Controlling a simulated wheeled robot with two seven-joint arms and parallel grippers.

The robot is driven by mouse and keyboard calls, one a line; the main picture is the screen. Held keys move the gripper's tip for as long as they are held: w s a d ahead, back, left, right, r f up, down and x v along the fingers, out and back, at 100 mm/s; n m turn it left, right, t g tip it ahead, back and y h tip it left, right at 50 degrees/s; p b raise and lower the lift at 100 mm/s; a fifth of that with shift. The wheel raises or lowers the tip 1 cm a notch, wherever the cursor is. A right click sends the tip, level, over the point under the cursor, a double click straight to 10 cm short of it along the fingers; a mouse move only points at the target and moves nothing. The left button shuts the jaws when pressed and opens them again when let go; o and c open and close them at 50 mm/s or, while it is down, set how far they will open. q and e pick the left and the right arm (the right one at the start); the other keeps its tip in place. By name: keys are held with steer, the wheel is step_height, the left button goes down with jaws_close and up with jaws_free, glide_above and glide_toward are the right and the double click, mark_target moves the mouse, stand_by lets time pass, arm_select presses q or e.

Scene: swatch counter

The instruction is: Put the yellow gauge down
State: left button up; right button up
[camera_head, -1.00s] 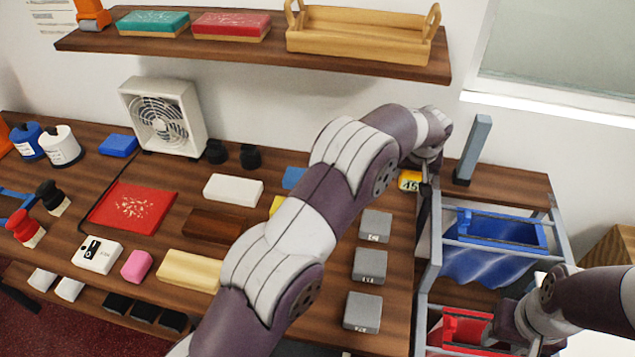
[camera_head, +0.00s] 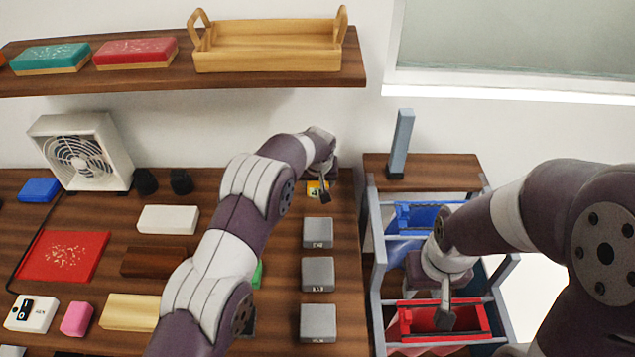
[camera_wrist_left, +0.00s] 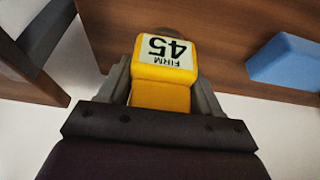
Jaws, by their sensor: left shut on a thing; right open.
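The yellow gauge (camera_wrist_left: 163,75) has a white label reading "FIRM 45". In the left wrist view it sits between the two fingers of my left gripper (camera_wrist_left: 165,85), which is shut on it. In the head view the gauge (camera_head: 314,188) shows small at the right end of the wooden counter (camera_head: 345,240), beside my left gripper (camera_head: 322,190). I cannot tell whether it touches the counter. My right gripper (camera_head: 446,305) is open and points down over the red bin (camera_head: 470,318) in the grey rack.
Several grey blocks (camera_head: 318,273) stand in a column nearer me on the counter. A blue block (camera_wrist_left: 290,65) lies near the gauge. The rack also holds a blue bin (camera_head: 415,218). A grey post (camera_head: 400,145) rises behind it. A shelf (camera_head: 270,80) hangs above.

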arm_select(q)
step_height(320, 180, down, 2)
steer(key=shift+f, duration=0.1)
steer(key=shift+f, duration=0.2)
steer(key=o, duration=0.9)
steer(key=shift+o, duration=0.2)
